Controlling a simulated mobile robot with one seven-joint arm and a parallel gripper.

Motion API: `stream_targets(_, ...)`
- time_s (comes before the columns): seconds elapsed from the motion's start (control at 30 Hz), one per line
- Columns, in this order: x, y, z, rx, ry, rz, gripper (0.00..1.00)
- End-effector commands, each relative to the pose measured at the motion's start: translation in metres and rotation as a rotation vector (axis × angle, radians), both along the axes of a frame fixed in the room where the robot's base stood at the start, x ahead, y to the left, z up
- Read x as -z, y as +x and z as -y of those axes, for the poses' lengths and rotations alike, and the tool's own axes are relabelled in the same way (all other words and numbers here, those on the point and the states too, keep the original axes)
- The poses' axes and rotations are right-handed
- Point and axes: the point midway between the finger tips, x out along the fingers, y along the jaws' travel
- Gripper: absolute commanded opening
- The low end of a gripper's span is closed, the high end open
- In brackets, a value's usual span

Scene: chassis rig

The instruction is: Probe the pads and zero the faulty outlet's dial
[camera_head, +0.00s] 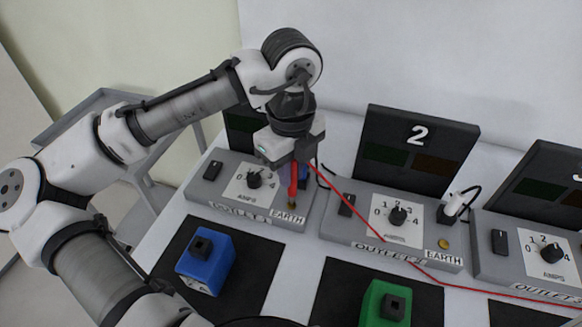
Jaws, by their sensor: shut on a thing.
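My gripper (294,167) is shut on a red probe (294,184), held roughly upright over the right end of the outlet 1 box. The probe's tip is at the gold pad near the EARTH label (288,217); I cannot tell whether it touches. A red lead (345,197) runs from it to the right. Outlet 1's dial (254,179) is left of the probe. Outlet 2 has a dial (398,215) and a bare gold pad (443,244). Outlet 3's dial (551,253) is at the right. The dial pointers are too small to read surely.
A dark panel marked 2 (419,135) stands behind outlet 2; its green and red windows look dim. My arm and gripper hide most of outlet 1's panel. Blue (207,262) and green (384,304) blocks sit on black mats in front. A white plug (454,205) sits in outlet 2.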

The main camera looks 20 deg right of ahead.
Motion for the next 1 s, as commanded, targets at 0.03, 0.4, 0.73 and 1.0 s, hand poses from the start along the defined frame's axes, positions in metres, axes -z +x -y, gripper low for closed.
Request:
stream_targets(0.03,0.0012,-0.0001,0.0,0.0,0.0,0.0,0.0)
stream_targets(0.4,0.0056,0.0,0.0,0.0,0.0,0.0,0.0)
stream_targets(0.73,0.0075,0.0,0.0,0.0,0.0,0.001,0.0)
stream_targets(1.0,0.0074,0.0,0.0,0.0,0.0,0.0,0.0)
